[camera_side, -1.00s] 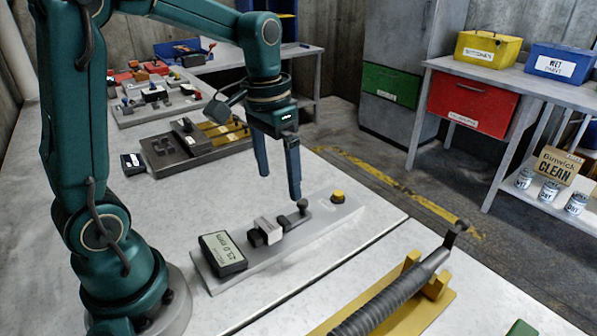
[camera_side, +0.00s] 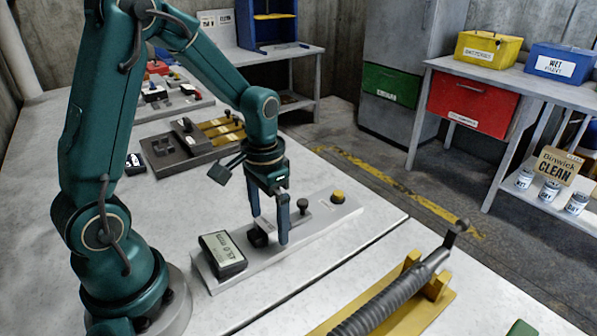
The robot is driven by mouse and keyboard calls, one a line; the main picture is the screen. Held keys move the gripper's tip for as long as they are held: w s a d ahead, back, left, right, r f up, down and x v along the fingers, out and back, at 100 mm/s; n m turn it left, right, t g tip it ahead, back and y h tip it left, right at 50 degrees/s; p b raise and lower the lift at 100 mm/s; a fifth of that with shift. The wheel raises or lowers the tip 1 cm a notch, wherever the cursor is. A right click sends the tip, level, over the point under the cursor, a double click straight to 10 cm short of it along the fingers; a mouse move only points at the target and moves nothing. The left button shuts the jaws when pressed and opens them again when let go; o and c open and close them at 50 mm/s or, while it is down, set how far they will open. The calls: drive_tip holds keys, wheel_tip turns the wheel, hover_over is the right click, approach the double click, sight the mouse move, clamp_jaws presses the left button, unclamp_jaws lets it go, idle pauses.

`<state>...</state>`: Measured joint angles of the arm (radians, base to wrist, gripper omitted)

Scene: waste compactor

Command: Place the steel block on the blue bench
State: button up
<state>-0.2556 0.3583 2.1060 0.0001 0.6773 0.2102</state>
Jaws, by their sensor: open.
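The steel block (camera_side: 264,226) is a small light-grey piece on the grey gauge plate (camera_side: 322,222), between a dark round anvil and a knobbed slide. My gripper (camera_side: 270,228) points down over it with its jaws open. One finger is on the far side of the block and the other in front, partly hiding it. I cannot tell whether either finger touches it. No bench that is plainly blue shows. A blue open cabinet (camera_side: 267,24) stands on the grey table at the back.
A display box (camera_side: 222,254) sits at the plate's left end and a yellow button (camera_side: 338,196) at its right. A ribbed handle on a yellow base (camera_side: 400,306) lies front right. A dark fixture (camera_side: 178,147) is behind.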

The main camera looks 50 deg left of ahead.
drive_tip(key=shift+f, duration=0.1)
clamp_jaws()
idle(0.3)
